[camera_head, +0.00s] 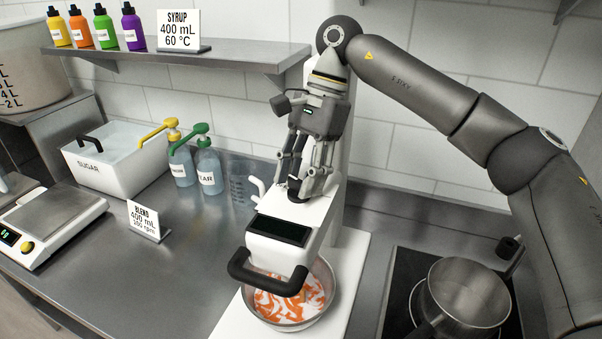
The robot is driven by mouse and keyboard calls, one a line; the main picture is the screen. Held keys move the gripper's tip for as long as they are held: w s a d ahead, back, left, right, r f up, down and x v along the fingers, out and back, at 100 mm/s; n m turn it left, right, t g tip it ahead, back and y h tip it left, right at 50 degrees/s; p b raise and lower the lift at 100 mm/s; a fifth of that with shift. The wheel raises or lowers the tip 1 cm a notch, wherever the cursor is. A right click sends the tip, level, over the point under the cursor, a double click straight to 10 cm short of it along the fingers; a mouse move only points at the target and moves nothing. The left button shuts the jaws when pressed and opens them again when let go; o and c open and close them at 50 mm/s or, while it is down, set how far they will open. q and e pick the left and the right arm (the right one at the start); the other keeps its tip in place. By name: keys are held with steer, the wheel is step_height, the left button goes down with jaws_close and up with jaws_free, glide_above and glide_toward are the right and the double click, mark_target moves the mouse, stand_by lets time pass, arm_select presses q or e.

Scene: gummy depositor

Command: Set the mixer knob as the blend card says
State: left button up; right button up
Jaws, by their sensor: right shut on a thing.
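The white mixer (327,215) stands right of centre, with a dark, blank-looking display (280,231) and a black handle (268,281) on its front. My right gripper (302,187) points down onto the top of the mixer head and is shut on the dark mixer knob (294,185). The fingers hide most of the knob, so its setting cannot be told. The blend card (147,220) stands on the counter at left, reading "BLEND 400 mL" and an rpm figure too small to read surely. My left gripper is not in view.
A bowl (326,312) with orange-streaked white contents sits under the mixer head. Pump bottles (208,170), a clear jug (241,183), a sugar bin (110,183) and a scale (50,228) stand left. A pot (466,294) sits on the hob at right. A shelf (215,55) runs above.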

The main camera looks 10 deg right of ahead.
steer(key=shift+f+m+t+y+b, duration=0.2)
steer(key=shift+m+t+y+b, duration=0.3)
steer(key=shift+m+b, duration=1.25)
steer(key=m+t+b, duration=0.1)
steer(key=m, duration=0.1)
steer(key=m+t+b, duration=0.1)
steer(key=m+b, duration=0.1)
steer(key=shift+s+m, duration=0.2)
steer(key=shift+m, duration=0.05)
steer(key=m+t+b, duration=0.1)
steer(key=m+b, duration=0.1)
steer(key=m+t+b, duration=0.1)
steer(key=m, duration=0.2)
steer(key=shift+s+r+h+b, duration=0.1)
steer(key=shift+h+b, duration=0.3)
steer(key=shift+r+m+t+h+b, duration=0.1)
steer(key=shift+m+t+h+b, duration=0.3)
steer(key=shift+m, duration=0.8)
steer(key=shift+m+t+h+b, duration=0.2)
steer(key=shift+m+b, duration=0.4)
steer(key=shift+m, duration=0.6)
steer(key=o, duration=1)
steer(key=v, duration=1.2)
